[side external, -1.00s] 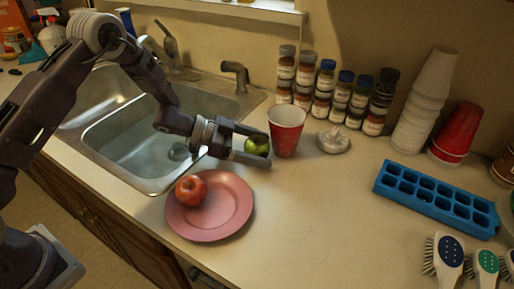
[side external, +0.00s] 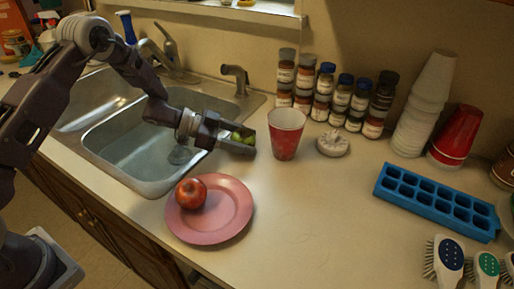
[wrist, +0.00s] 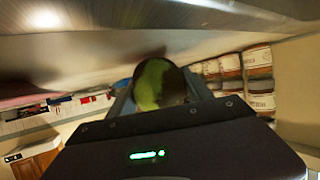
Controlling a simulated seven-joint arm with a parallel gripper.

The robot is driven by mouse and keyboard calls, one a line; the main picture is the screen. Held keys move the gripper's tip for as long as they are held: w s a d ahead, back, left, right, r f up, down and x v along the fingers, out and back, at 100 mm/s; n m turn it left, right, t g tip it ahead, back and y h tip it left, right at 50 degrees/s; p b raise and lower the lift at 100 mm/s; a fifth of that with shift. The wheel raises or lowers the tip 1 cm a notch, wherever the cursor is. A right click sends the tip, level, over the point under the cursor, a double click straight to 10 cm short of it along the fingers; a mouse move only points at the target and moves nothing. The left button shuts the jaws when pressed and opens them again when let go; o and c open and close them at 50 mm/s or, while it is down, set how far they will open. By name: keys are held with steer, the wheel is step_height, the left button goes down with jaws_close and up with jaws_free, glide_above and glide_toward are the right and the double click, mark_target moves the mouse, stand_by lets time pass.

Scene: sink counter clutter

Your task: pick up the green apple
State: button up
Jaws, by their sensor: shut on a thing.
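The green apple (side external: 240,137) is between the fingers of my gripper (side external: 238,141) in the side view, partly hidden by them. My gripper is shut on it and holds it near the sink's right edge, to the left of the red cup. In the wrist view the green apple (wrist: 158,84) shows beyond the dark gripper body (wrist: 165,140), partly in shadow. Whether it is clear of the counter is hard to tell from the side view alone.
A red cup (side external: 286,134) stands just right of my gripper. A pink plate (side external: 228,212) with a red apple (side external: 191,193) lies in front. Spice jars (side external: 322,92) line the wall. A blue ice tray (side external: 437,201) lies to the right. The sink (side external: 140,140) is left.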

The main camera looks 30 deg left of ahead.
steer(key=w+a, duration=0.3)
steer(key=a, duration=1)
steer(key=w+a, duration=0.3)
steer(key=a, duration=1)
steer(key=shift+w+a, duration=0.1)
steer(key=s+d+r+g+y, duration=0.2)
steer(key=s+r+y, duration=0.25)
steer(key=s, duration=0.75)
steer(key=shift+h, duration=0.45)
steer(key=f, duration=2)
steer(key=shift+w+d+f, duration=0.1)
steer(key=shift+d+f, duration=0.1)
steer(key=shift+f, duration=0.05)
